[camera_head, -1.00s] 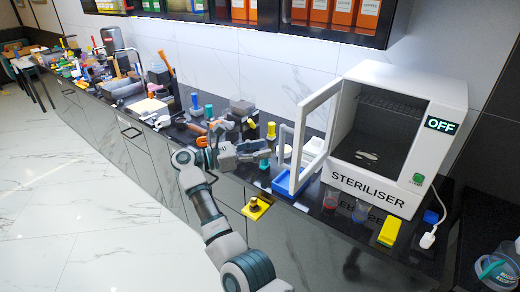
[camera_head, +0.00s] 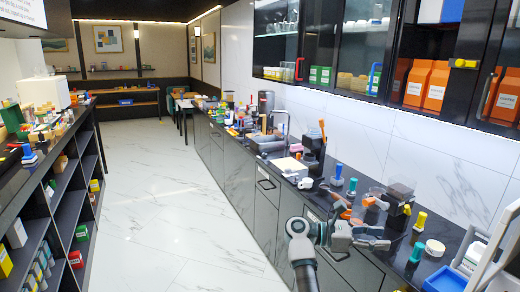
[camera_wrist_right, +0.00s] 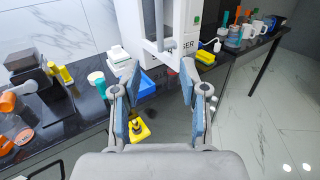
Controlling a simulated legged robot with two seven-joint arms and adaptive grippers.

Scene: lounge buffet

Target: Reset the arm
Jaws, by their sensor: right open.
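A yellow piece with a dark knob (camera_wrist_right: 138,130) shows below the left finger. My left gripper is in neither view.
Glass wall cupboards hang above. A loaded shelf unit (camera_head: 68,187) stands at the left. The marble floor (camera_head: 165,190) between is clear.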

